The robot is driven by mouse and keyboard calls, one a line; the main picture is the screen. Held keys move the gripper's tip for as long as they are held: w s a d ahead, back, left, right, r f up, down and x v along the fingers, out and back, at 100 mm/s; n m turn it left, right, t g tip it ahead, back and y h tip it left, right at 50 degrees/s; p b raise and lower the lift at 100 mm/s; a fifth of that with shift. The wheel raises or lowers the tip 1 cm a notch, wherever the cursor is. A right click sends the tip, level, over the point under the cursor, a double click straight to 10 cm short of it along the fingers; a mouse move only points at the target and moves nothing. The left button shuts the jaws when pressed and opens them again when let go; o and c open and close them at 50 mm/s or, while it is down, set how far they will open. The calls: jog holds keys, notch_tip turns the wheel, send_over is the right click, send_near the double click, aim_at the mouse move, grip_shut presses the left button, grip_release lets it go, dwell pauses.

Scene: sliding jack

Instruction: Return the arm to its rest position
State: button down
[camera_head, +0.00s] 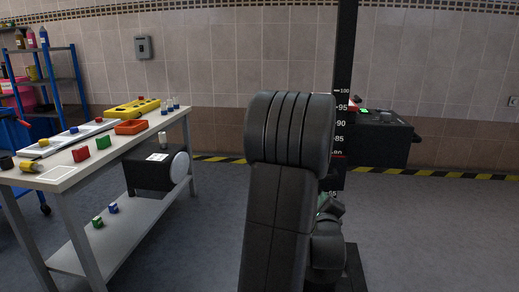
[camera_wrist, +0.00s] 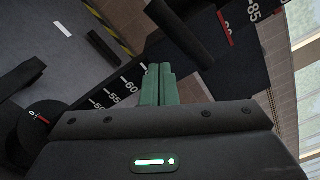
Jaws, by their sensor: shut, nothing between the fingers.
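My gripper (camera_wrist: 159,72) shows in the wrist view with its two green fingers side by side, shut and empty. In the head view my dark arm rises in the foreground and mostly hides the gripper; only a bit of green shows low beside the jack's column. The sliding jack's tall black column (camera_head: 345,60) stands just right of my arm, with a white number scale. Its scale (camera_wrist: 126,80) also runs diagonally behind the fingers in the wrist view. A dark carriage box (camera_head: 385,133) with a green light sits out to the right of the column.
A white workbench (camera_head: 62,175) with coloured blocks, an orange tray (camera_head: 131,127) and a yellow panel (camera_head: 136,107) stands at the left. A blue shelf rack (camera_head: 76,75) is behind it. The floor at the right is clear up to the striped line by the wall.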

jog(key=x, duration=0.1)
jog(key=p+x, duration=0.1)
jog(key=x, duration=0.1)
jog(key=p+x, duration=0.1)
jog(key=shift+w+a+r, duration=0.15)
jog(key=shift+w+r, duration=0.15)
jog(key=shift+w, duration=0.05)
jog(key=shift+f, duration=0.1)
